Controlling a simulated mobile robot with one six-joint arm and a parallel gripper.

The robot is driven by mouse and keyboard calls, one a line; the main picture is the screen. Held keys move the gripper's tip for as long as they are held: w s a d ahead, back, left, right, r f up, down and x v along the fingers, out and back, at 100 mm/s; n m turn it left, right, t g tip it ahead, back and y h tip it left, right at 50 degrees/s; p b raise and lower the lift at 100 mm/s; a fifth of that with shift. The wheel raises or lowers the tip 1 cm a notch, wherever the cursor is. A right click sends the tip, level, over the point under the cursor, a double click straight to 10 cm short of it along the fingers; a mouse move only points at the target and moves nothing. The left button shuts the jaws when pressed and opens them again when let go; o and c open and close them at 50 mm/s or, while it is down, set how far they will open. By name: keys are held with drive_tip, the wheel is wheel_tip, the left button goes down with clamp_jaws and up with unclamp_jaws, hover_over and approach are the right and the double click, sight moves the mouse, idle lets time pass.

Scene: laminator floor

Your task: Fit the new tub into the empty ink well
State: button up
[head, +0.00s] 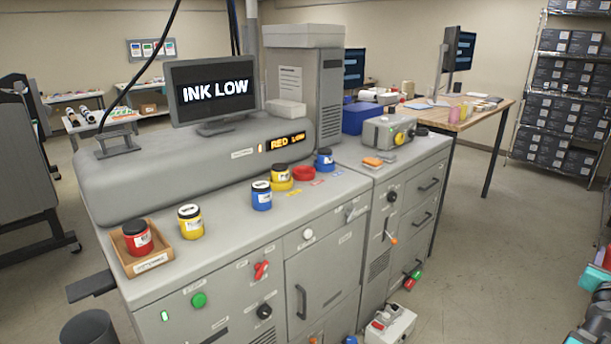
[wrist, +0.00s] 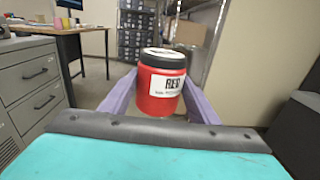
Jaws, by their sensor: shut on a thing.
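My gripper (wrist: 160,92) is shut on a red tub (wrist: 162,88) with a black lid and a white label reading RED, held upright between the purple fingers in the wrist view. In the head view my arm is at the lower right edge, away from the machine. The empty red ink well (head: 304,173) is a red ring on the machine top. It sits between a yellow tub (head: 280,173) in a yellow ring and a blue tub (head: 324,158) at the blue position.
Another red tub (head: 137,239) sits in a cardboard tray (head: 170,250) at the counter's left end. A loose yellow tub (head: 190,222) and blue tub (head: 261,196) stand on the counter. Open floor lies right of the cabinets.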

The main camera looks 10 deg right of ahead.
drive_tip(key=shift+w+a, duration=0.1)
drive_tip(key=shift+w+a+f, duration=0.25)
drive_tip(key=shift+w, duration=0.2)
drive_tip(key=w+a+f+n+t+y+b, duration=0.1)
drive_tip(key=w+a+f+n+t+y, duration=0.3)
drive_tip(key=w+a, duration=0.6)
drive_tip(key=w+a+f+n+t+y+b, duration=0.15)
drive_tip(key=w+a+f+y, duration=0.25)
drive_tip(key=w+a+f, duration=0.45)
drive_tip(key=w+a+f+n+t+y+b, duration=0.2)
drive_tip(key=w+a+f+n+t+y, duration=0.15)
drive_tip(key=w+a, duration=0.85)
drive_tip(key=a+f+n+g+y, duration=0.1)
drive_tip(key=a+f+n+y, duration=0.15)
drive_tip(key=a, duration=0.45)
drive_tip(key=a+f+n+y+b, duration=0.15)
drive_tip(key=a+y, duration=0.25)
drive_tip(key=a, duration=0.4)
drive_tip(key=a+f+n+g+y, duration=0.1)
drive_tip(key=a+n+y, duration=0.2)
drive_tip(key=a, duration=0.4)
drive_tip(key=s+a+n+g+y, duration=0.3)
drive_tip(key=a+y, duration=0.1)
drive_tip(key=a, duration=0.3)
drive_tip(key=s+a+r+n+g+y, duration=0.1)
drive_tip(key=s+a+n+g+y, duration=0.2)
drive_tip(key=a, duration=0.4)
drive_tip(key=shift+s+a+r+n+y, duration=0.15)
drive_tip(key=shift+s+a+n+y, duration=0.15)
drive_tip(key=shift+s+y, duration=0.5)
